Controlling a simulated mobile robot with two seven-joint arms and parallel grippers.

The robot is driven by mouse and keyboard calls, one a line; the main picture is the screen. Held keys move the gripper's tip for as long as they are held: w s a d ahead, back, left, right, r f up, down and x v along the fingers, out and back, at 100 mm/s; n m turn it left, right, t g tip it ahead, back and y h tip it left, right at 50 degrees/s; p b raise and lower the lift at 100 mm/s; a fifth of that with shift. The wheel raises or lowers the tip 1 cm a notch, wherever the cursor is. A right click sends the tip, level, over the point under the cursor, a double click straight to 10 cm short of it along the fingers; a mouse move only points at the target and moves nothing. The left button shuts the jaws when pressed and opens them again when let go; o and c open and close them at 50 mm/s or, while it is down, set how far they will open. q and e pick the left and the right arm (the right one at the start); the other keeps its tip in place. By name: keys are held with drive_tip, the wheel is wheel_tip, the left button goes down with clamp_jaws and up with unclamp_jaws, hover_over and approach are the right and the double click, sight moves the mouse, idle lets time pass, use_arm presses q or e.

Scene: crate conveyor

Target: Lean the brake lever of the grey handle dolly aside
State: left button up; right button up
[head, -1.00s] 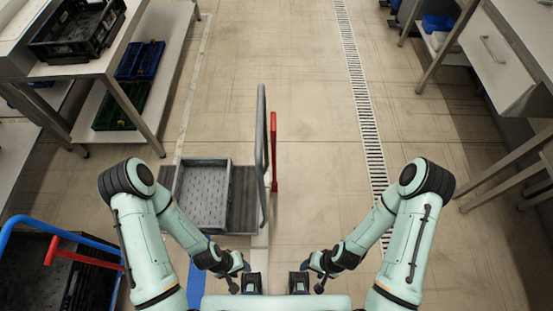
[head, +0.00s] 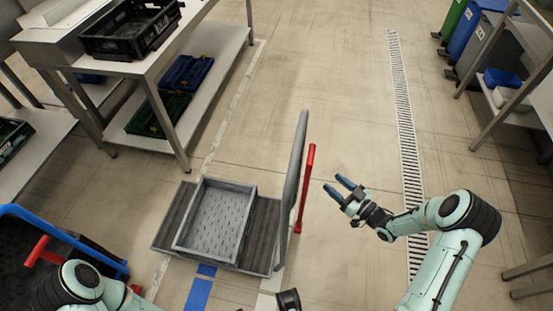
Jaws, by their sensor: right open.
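The grey handle dolly (head: 262,236) stands on the floor left of centre, with a grey crate (head: 178,232) on its deck. Its tall grey handle (head: 291,190) rises on the right side of the deck. The red brake lever (head: 306,190) stands upright just right of the handle. My right gripper (head: 334,189) is open and empty, to the right of the lever, with its blue-tipped fingers pointing left towards it. A small gap shows between fingers and lever in the picture.
A blue handle dolly (head: 70,240) with its own red lever (head: 40,250) stands at the lower left. A workbench (head: 150,68) with crates is at the upper left. Benches and bins line the right. The floor beyond the grey dolly is clear.

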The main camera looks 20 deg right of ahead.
use_arm(q)
drive_tip(key=shift+w+a+f+b, duration=0.1)
drive_tip(key=shift+w+f+b, duration=0.1)
drive_tip(key=shift+f+b, duration=0.4)
use_arm(e)
drive_tip(key=w+a+n+y, duration=0.1)
drive_tip(key=w+a, duration=0.4)
drive_tip(key=w, duration=0.7)
drive_tip(key=shift+w+a+r, duration=0.15)
drive_tip(key=shift+a+r, duration=0.25)
